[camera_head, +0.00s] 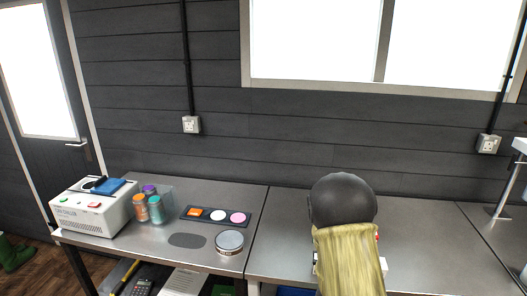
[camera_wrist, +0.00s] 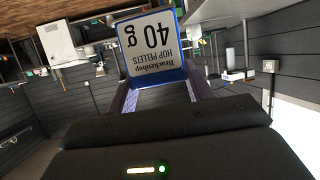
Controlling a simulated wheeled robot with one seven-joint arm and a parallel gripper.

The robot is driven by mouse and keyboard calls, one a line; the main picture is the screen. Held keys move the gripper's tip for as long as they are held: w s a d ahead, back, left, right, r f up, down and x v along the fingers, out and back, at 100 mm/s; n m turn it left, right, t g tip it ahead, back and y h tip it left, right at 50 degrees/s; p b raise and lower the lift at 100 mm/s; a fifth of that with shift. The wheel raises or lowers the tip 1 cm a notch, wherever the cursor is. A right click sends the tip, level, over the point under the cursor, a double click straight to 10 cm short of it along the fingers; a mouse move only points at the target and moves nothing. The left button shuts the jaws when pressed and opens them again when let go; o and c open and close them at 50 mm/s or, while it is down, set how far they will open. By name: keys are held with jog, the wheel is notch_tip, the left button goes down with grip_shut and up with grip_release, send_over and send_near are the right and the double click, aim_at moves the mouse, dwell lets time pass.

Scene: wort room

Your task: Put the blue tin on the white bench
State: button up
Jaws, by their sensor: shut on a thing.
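The blue tin (camera_wrist: 150,50) shows in the wrist view, with a white label reading "Brackenhop hop pellets 40 g" upside down in the picture. My gripper (camera_wrist: 160,84) is shut on it, a finger at each side. The tin appears clear of any surface. In the head view I cannot make out my gripper or the held tin. I cannot pick out a white bench for certain; the tops in the head view look grey metal.
A white chiller (camera_head: 93,210) stands at the left of the grey bench (camera_head: 175,262). Beside it are several small jars (camera_head: 154,207), a dark strip with coloured discs (camera_head: 216,217) and a round tin (camera_head: 229,241). A dark round shape and yellowish part hide the middle right bench.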

jog(key=shift+w+n+t, duration=0.4)
jog(key=shift+w+t, duration=0.1)
jog(key=shift+t, duration=0.1)
jog(key=w+a+f+n+t+y, duration=0.2)
jog(key=w+a+f+n+t, duration=0.15)
jog(key=w+t, duration=0.2)
jog(key=w+a+f+n+t+y, duration=0.2)
jog(key=w+n+t, duration=0.2)
jog(key=w+n, duration=0.15)
jog(key=w+a+f+n+t+y, duration=0.1)
jog(key=a+f+n+y, duration=0.3)
jog(key=a, duration=0.4)
jog(key=w+a+f+n+t+y, duration=0.2)
jog(key=a+f+n+y, duration=0.3)
jog(key=a, duration=0.3)
jog(key=shift+w+a+t, duration=0.15)
jog(key=shift+w+t, duration=0.05)
jog(key=shift+t, duration=0.25)
jog(key=s+f, duration=0.6)
jog(key=f, duration=0.5)
jog(key=shift+f, duration=0.15)
